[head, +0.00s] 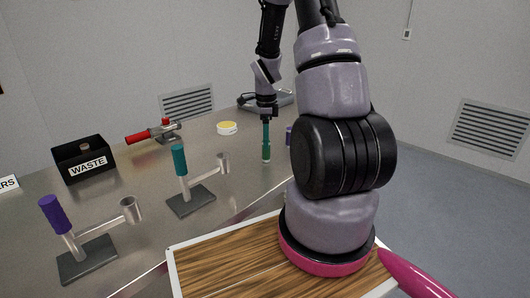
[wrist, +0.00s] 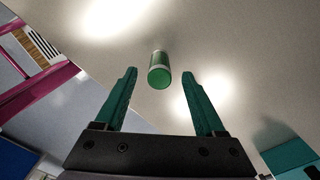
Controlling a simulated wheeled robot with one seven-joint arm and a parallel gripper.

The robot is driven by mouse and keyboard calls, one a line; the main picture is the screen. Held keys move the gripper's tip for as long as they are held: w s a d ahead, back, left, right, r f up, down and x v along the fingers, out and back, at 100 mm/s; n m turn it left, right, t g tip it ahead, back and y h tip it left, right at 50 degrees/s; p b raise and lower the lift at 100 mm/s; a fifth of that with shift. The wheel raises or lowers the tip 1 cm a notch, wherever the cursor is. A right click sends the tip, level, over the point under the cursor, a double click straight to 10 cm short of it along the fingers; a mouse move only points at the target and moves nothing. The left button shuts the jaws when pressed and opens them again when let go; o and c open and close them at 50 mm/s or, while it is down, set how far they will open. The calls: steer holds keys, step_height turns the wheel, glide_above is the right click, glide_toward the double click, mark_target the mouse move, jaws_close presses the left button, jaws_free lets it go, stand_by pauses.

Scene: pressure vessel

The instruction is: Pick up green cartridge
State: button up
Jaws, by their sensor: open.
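The green cartridge (wrist: 159,74) is a small green cylinder with a pale far end. In the wrist view it lies just beyond my fingertips, roughly midway between them and apart from both. My gripper (wrist: 160,80) has two teal fingers spread apart with nothing between them. In the head view my gripper (head: 266,143) points straight down over the steel table. A green and pale piece, apparently the cartridge (head: 266,155), shows directly below the fingers; the similar colours make the boundary hard to see.
A teal-handled stand (head: 190,198) and a purple-handled stand (head: 87,258) stand on the steel table (head: 130,185). A purple object (head: 289,135) is partly hidden behind my arm.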

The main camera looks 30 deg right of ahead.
mark_target(266, 153)
steer(key=shift+f, duration=2.8)
jaws_close()
